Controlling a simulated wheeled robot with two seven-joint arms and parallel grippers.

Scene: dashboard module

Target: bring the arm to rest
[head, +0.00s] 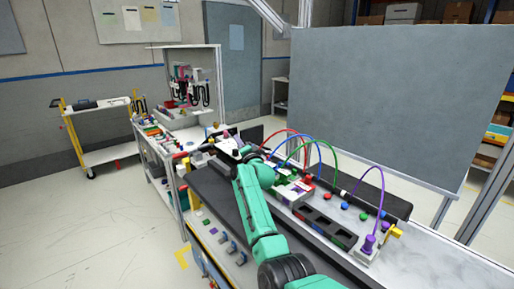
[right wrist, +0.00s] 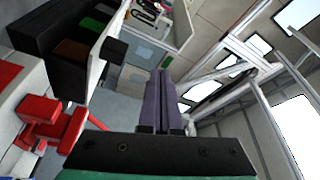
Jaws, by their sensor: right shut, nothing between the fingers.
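My right arm, teal with dark joints, reaches from the bottom of the head view up and left over the dashboard bench. Its gripper (head: 228,139) is at the far end of the bench, small and partly hidden by the wrist. In the right wrist view the two purple-grey fingers (right wrist: 161,78) lie together, shut and empty. A red block part (right wrist: 40,112) and a red cable (right wrist: 98,122) show to the left of the fingers, apart from them. My left gripper is not in view.
A module (head: 325,226) with dark slots sits on the bench, with red, blue, green and purple cables arching behind it. A purple plug (head: 369,243) stands at its right. A grey panel (head: 400,95) stands behind. A cart (head: 100,150) stands at the left, with open floor before it.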

